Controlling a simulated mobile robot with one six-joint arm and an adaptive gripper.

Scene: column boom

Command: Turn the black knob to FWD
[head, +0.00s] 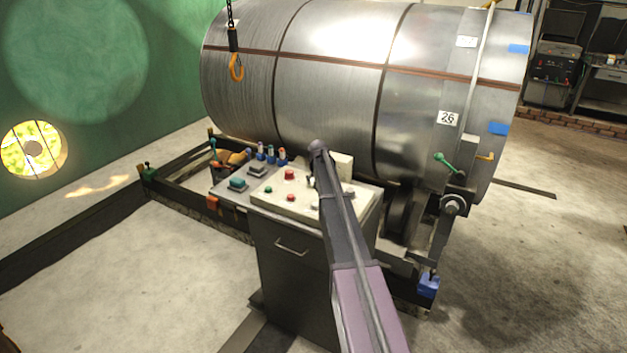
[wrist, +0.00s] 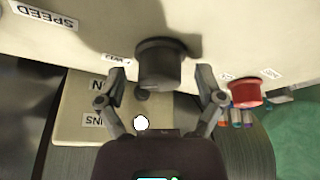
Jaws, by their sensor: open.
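The black knob (wrist: 161,64) stands on the cream control panel in the wrist view, with a small, partly covered white label (wrist: 117,61) just left of it that I cannot read surely. My gripper (wrist: 162,78) is open, with one finger on each side of the knob and visible gaps to it. I cannot tell how deep the fingers reach along it. The knob's pointer does not show, so its setting is unclear. In the head view the cream panel (head: 268,205) tops a dark cabinet, and my arm hides the knob.
A red button (wrist: 246,92) stands right of my gripper in the wrist view, and a SPEED label (wrist: 42,15) lies at upper left. In the head view a big metal drum (head: 330,90) lies close behind the panel. A hook (head: 236,66) hangs at upper left.

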